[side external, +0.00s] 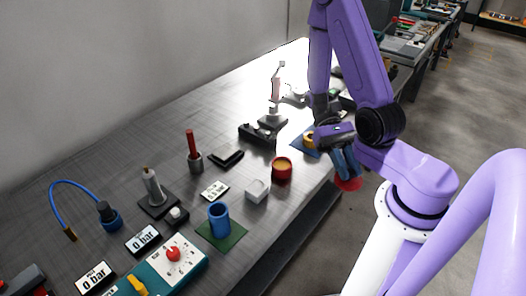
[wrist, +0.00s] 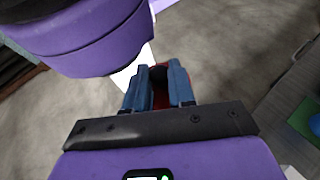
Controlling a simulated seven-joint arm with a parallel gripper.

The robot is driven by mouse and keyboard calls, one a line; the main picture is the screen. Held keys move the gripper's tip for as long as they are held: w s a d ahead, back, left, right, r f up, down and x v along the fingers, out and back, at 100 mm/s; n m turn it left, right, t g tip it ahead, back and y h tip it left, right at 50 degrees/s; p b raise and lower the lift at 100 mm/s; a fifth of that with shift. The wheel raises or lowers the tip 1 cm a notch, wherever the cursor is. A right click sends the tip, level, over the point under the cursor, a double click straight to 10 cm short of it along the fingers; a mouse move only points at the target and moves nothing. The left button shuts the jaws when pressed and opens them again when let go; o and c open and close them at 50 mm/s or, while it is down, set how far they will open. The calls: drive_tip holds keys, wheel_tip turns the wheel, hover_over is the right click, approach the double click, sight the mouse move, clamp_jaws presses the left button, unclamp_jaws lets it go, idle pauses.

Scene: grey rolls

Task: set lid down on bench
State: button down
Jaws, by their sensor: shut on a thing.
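My gripper (side external: 345,165) is shut on a red lid (side external: 349,185), which hangs below the blue fingers in the side view. The lid also shows as a red patch between the fingers in the wrist view (wrist: 159,92), mostly hidden by them. The grey bench (side external: 255,118) lies to the left of the lid in the side view. The lid appears off the bench's front edge, with floor behind it in the wrist view. An open red pot (side external: 282,169) with a yellow inside stands on the bench near that edge, left of my gripper.
A blue cup (side external: 219,220) stands on a green mat (side external: 232,238). A white block (side external: 257,190) sits beside the red pot. A yellow-orange item (side external: 309,141) is on a blue mat behind my gripper. Gauges and a teal control box (side external: 185,262) crowd the near end.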

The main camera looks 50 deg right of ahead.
drive_tip(key=m+t+y, duration=0.1)
drive_tip(key=w+m+t+y, duration=0.1)
drive_tip(key=shift+w+a+f+m, duration=0.1)
drive_tip(key=shift+a+m, duration=0.05)
drive_tip(key=shift+m, duration=0.15)
drive_tip(key=w+d+m+t+y, duration=0.2)
drive_tip(key=w+m+t+y, duration=0.2)
drive_tip(key=m+t, duration=0.4)
drive_tip(key=m+t+h, duration=0.4)
drive_tip(key=m+t, duration=0.6)
drive_tip(key=t, duration=0.1)
hover_over(299, 155)
drive_tip(key=s, duration=0.1)
wheel_tip(299, 155, down, 10)
drive_tip(key=shift+a+f, duration=0.15)
drive_tip(key=shift+f, duration=0.1)
drive_tip(key=shift+w+f, duration=0.3)
drive_tip(key=shift+f, duration=0.1)
drive_tip(key=shift+w+d+f, duration=0.1)
drive_tip(key=shift+f, duration=0.8)
drive_tip(key=shift+w+d+f, duration=0.1)
drive_tip(key=shift+f, duration=0.75)
drive_tip(key=shift+f, duration=0.1)
drive_tip(key=c, duration=1.2)
unclamp_jaws()
drive_tip(key=shift+c, duration=0.2)
